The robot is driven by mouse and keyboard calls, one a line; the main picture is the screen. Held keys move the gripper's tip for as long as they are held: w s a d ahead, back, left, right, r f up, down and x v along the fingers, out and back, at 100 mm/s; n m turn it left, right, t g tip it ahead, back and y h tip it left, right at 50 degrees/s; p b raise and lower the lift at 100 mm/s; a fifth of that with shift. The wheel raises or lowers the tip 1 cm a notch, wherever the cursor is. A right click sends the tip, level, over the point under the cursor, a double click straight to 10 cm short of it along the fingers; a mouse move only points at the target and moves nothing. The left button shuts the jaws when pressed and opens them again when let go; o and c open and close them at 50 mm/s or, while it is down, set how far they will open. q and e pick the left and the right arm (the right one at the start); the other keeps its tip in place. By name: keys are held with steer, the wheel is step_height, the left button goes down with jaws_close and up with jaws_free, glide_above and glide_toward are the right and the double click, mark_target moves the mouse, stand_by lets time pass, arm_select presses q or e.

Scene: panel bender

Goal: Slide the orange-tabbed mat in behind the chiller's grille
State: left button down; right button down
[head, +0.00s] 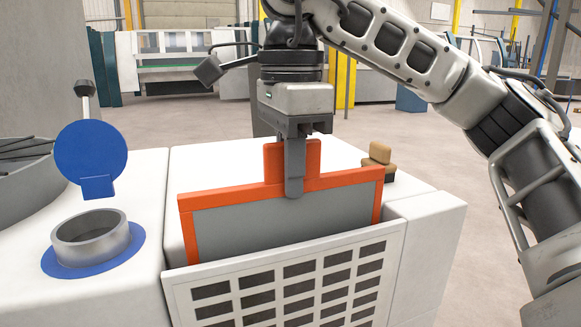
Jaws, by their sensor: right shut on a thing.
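The mat (285,228) is a grey panel with an orange frame and an orange tab at the top. It stands upright, slightly tilted in the picture, behind the white grille (290,285) of the chiller (430,230). Its lower part is hidden by the grille, and its upper part stands above the grille's top edge. My right gripper (294,185) points down from above and is shut on the orange tab. My left gripper is not in view.
Left of the mat is a round metal filler neck (90,240) on a blue ring, with a blue disc-shaped lid (90,160) raised behind it. A small tan knob-like part (378,160) sits on the chiller's top at right. Grey floor is free behind.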

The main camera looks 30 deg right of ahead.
steer(key=shift+f+b, duration=0.35)
steer(key=shift+f, duration=0.2)
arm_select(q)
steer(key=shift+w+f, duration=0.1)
arm_select(e)
steer(key=shift+f, duration=0.3)
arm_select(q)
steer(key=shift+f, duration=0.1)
arm_select(e)
steer(key=c, duration=1.4)
jaws_free()
